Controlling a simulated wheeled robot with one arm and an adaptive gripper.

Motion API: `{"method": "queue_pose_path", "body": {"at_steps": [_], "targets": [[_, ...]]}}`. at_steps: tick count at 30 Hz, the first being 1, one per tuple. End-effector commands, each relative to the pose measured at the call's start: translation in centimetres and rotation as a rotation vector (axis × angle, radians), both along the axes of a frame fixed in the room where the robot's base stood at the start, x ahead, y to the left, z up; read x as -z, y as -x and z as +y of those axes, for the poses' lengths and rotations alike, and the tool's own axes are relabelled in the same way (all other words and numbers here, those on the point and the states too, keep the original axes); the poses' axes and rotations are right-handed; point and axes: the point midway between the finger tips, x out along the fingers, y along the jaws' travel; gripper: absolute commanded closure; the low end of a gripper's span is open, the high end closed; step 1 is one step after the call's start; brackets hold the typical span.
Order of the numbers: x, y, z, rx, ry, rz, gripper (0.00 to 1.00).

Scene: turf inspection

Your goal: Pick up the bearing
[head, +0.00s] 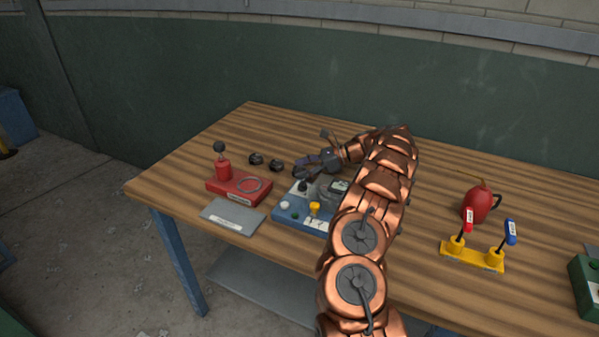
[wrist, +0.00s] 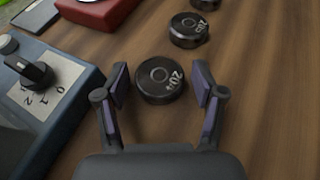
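No thing is clearly marked as the bearing; the likeliest are the dark round discs with pale markings on the wooden table. The nearest disc (wrist: 160,80) lies flat between the tips of my gripper (wrist: 161,88), with a gap visible on both sides. My gripper is open and holds nothing. A second disc (wrist: 188,31) and a third (wrist: 205,4) lie beyond it. In the head view, my gripper (head: 304,166) is low over the table, and two discs (head: 256,159) (head: 276,165) lie to its left.
A blue control box (head: 290,212) with a knob stands close to the left of my gripper in the wrist view.

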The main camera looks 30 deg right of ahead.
Motion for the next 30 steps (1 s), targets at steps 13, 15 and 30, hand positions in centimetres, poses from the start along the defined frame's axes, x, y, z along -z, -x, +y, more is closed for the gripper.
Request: {"method": "queue_pose_path", "body": {"at_steps": [13,15,30], "targets": [[0.0,0.0,0.0,0.0,0.0,0.0,0.82],[0.0,0.0,0.0,0.0,0.0,0.0,0.89],[-2.7,0.0,-0.1,0.001,0.003,-0.005,0.92]]}}
